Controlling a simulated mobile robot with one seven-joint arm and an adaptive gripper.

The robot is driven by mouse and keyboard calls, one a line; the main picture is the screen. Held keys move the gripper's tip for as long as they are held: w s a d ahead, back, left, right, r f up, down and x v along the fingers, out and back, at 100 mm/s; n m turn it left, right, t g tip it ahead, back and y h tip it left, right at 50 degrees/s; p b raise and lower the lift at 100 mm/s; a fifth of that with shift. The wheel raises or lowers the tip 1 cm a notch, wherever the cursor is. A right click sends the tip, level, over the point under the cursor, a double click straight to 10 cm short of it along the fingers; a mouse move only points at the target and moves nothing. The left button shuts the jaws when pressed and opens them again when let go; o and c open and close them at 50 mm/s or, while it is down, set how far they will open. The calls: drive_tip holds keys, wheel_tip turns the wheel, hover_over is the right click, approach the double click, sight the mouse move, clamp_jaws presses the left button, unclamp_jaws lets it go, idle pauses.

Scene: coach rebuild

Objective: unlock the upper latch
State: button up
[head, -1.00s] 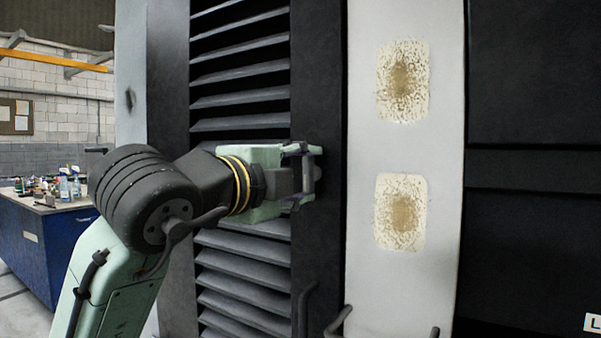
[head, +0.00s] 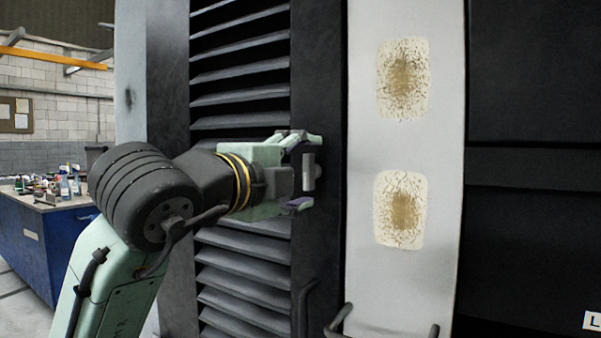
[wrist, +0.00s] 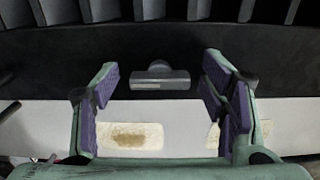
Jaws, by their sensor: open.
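The upper latch (head: 309,171) is a small grey T-shaped handle on the dark door frame strip. In the head view its bar stands upright. In the wrist view the latch (wrist: 160,77) lies crosswise between my fingers. My gripper (head: 299,170) is open in front of the latch, one finger above it and one below. In the wrist view my gripper (wrist: 165,85) has purple pads spread to both sides of the latch, with a gap on each side, touching nothing that I can see.
A louvred dark panel (head: 240,75) lies left of the latch. A pale strip (head: 362,145) with two worn patches stands to the right. Bent dark handles (head: 340,320) stick out low down. A blue workbench (head: 45,240) with bottles stands far left.

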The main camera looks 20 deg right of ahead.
drive_tip(key=v, duration=1.2)
